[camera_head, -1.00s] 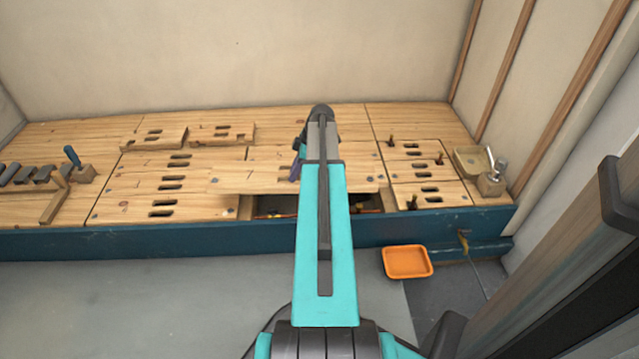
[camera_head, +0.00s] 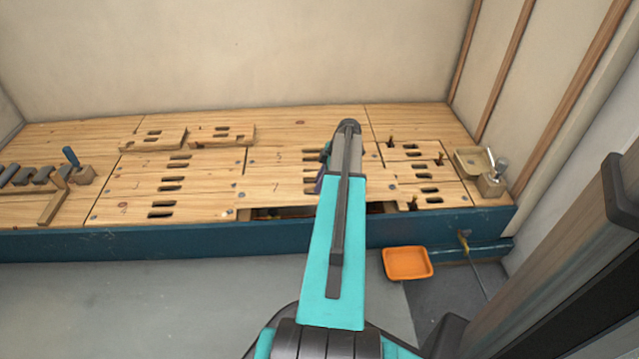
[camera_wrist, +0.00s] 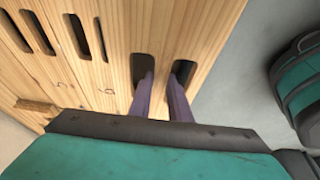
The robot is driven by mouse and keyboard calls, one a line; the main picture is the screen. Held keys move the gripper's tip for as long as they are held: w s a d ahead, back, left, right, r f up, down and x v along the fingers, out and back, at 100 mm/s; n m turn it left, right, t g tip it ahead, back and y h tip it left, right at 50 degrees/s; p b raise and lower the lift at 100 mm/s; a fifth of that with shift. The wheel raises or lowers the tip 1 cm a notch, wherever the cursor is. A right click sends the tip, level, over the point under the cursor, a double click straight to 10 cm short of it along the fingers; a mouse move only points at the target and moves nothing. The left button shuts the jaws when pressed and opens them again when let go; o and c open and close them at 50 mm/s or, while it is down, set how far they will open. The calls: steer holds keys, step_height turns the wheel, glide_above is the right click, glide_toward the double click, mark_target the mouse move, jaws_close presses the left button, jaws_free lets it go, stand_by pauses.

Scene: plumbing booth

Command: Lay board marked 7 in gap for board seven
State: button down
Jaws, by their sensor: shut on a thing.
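The board marked 7 (camera_head: 270,190) is a pale wooden panel with two slots. My gripper (camera_head: 318,182) is shut on it; in the wrist view its purple fingers (camera_wrist: 160,85) reach into the two slots of the board (camera_wrist: 205,40). The board lies behind and partly over the dark gap (camera_head: 285,213) at the front of the deck. A strip of the gap shows below the board's front edge. My arm hides part of the board and gap. I cannot tell how far the board is raised above the deck.
The board marked 5 (camera_head: 275,157) lies behind. Slotted boards (camera_head: 150,205) cover the deck to the left, with two loose boards (camera_head: 222,135) on top at the back. An orange tray (camera_head: 407,262) is on the floor.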

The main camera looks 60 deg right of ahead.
steer(key=shift+f, duration=0.1)
step_height(320, 180, down, 5)
steer(key=b, duration=0.3)
stand_by(0.7)
steer(key=shift+p, duration=0.3)
stand_by(0.9)
steer(key=shift+f, duration=1.75)
stand_by(2.1)
steer(key=c, duration=1.6)
jaws_free()
steer(key=shift+o, duration=0.2)
steer(key=p+v, duration=0.5)
steer(key=v, duration=0.9)
steer(key=shift+a, duration=0.1)
